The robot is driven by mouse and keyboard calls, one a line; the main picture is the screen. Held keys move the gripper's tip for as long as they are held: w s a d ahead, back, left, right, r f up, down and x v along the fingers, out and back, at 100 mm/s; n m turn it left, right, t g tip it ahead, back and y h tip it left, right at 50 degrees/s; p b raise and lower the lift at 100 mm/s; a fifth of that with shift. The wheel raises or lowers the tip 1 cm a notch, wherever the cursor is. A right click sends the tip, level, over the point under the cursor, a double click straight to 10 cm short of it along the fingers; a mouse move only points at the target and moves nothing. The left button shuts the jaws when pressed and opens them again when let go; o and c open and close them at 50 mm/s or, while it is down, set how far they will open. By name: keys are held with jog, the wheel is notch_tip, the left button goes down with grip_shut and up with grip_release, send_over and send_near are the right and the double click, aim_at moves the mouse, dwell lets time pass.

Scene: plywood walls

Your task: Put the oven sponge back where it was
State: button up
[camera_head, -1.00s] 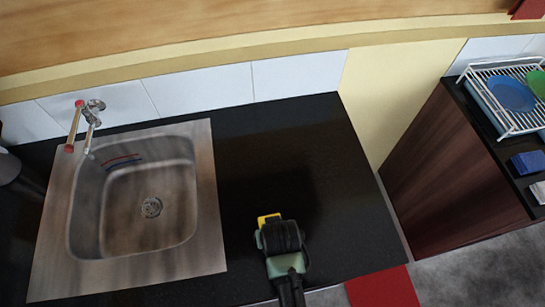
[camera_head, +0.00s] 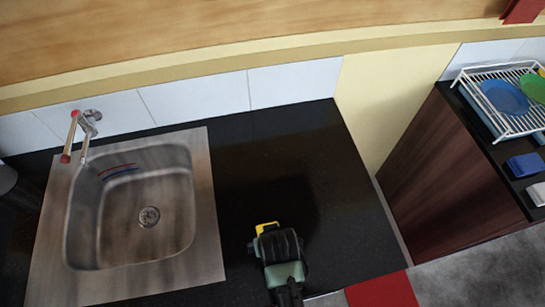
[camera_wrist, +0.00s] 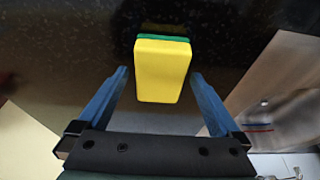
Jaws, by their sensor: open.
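The oven sponge, yellow with a green layer, lies on the black counter (camera_head: 290,170) to the right of the sink. In the wrist view the sponge (camera_wrist: 162,70) sits ahead of and between the two blue fingers of my gripper (camera_wrist: 158,82). The fingers are open, with a gap on each side of the sponge. In the head view only a yellow edge of the sponge (camera_head: 266,227) shows past my gripper, which hides the rest of it and its own fingertips.
A steel sink (camera_head: 130,210) with a tap (camera_head: 85,130) is on the left. A separate cabinet on the right bears a white dish rack (camera_head: 515,105) with plates and a blue block (camera_head: 525,164). A gap parts the counters. The counter behind my gripper is clear.

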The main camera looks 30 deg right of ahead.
jog(key=d+v, duration=0.1)
jog(key=v, duration=1)
jog(key=shift+a+r, duration=0.2)
jog(key=shift+a, duration=0.25)
jog(key=w+a+r+t, duration=0.1)
jog(key=w+r+t, duration=0.4)
jog(key=r, duration=0.5)
jog(key=w+a+r+n+t+h, duration=0.1)
jog(key=w+r+t, duration=0.2)
jog(key=w+r, duration=0.6)
jog(key=w+a+r+t, duration=0.1)
jog(key=w+r+t, duration=0.35)
jog(key=r, duration=0.65)
notch_tip(320, 180, up, 15)
jog(key=a+n+t, duration=0.1)
jog(key=a+t, duration=0.2)
jog(key=t, duration=0.2)
jog(key=s+a+r+t, duration=0.2)
jog(key=s+r+t, duration=0.1)
jog(key=r, duration=0.6)
jog(key=s+a+r+n+t+y, duration=0.1)
jog(key=s+a+r+t, duration=0.1)
jog(key=s+r, duration=0.4)
notch_tip(320, 180, up, 4)
jog(key=shift+r+t+y, duration=0.1)
jog(key=shift+t+y, duration=0.2)
jog(key=shift+t, duration=0.55)
jog(key=shift+s, duration=0.15)
